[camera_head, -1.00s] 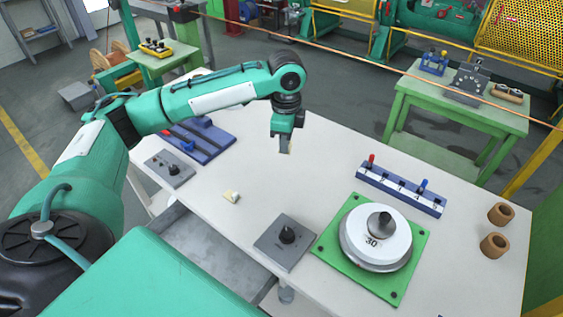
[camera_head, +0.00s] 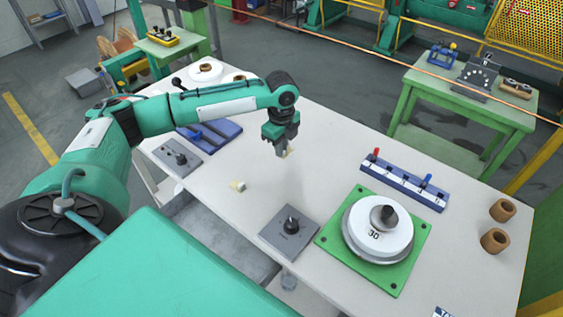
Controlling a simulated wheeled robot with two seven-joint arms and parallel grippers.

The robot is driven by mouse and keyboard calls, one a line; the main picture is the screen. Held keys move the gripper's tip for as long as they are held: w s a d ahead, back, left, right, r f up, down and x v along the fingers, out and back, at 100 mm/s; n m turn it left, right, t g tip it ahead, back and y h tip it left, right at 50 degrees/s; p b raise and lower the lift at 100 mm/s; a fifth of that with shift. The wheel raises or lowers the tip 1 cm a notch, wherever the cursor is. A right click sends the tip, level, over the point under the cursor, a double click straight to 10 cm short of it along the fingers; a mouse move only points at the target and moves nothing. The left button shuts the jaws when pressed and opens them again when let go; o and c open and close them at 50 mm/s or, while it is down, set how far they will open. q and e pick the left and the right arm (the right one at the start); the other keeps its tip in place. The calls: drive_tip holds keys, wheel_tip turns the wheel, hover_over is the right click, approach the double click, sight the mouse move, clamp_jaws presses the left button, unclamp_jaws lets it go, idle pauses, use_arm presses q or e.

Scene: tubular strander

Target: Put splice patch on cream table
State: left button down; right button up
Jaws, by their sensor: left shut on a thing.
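My left gripper (camera_head: 283,149) points down over the middle of the cream table (camera_head: 330,140). It is shut on a small cream piece (camera_head: 290,152), which looks like the splice patch and is partly hidden by the fingers. The piece is low over the table; I cannot tell whether it touches. A second small cream piece (camera_head: 238,186) lies on the table to the left of and nearer than the gripper. My right gripper is not in view.
A blue switch rail (camera_head: 404,184), a green plate with a round weight-like dial (camera_head: 378,232), a grey knob plate (camera_head: 289,230) and two brown rings (camera_head: 495,240) stand on the right and near side. The table around the gripper is clear.

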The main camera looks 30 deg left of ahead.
sight(281, 173)
use_arm(q)
wheel_tip(281, 173, down, 4)
drive_tip(key=shift+r, duration=0.25)
wheel_tip(281, 173, down, 4)
drive_tip(key=shift+r+p, duration=0.1)
drive_tip(key=shift+p, duration=0.35)
drive_tip(key=shift+f, duration=0.3)
drive_tip(key=c, duration=1.5)
unclamp_jaws()
drive_tip(key=shift+f, duration=0.1)
